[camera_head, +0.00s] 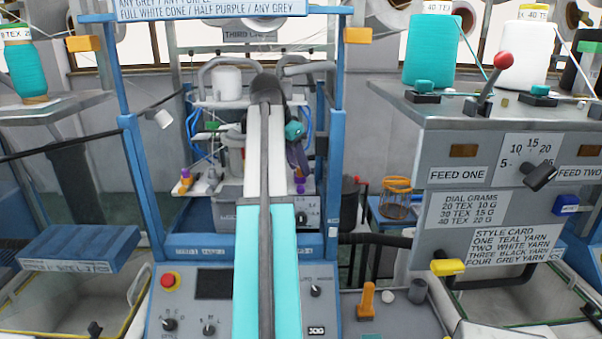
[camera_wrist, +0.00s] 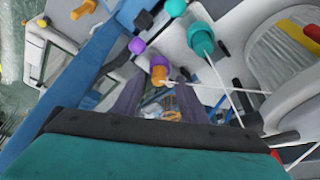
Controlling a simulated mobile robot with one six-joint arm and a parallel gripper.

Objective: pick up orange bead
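In the wrist view, a small orange piece (camera_wrist: 159,77) with a purple top (camera_wrist: 158,61) lies ahead, between and just beyond my fingertips. It looks like the orange bead, but I cannot be sure. My gripper (camera_wrist: 157,92) has its two dark fingers apart, with nothing visibly clamped between them. In the head view, my gripper (camera_head: 298,158) hangs over the back of the machine, partly behind my arm. Below it is a small purple and orange piece (camera_head: 300,182). A similar purple and orange piece (camera_head: 185,180) stands to the left. Contact cannot be told.
A teal bobbin (camera_wrist: 201,39) with white yarn is close by on the right in the wrist view. Blue frame posts (camera_head: 337,130) flank the work area. The grey feed cabinet (camera_head: 470,130) stands at the right. An orange peg (camera_head: 367,300) stands at the front.

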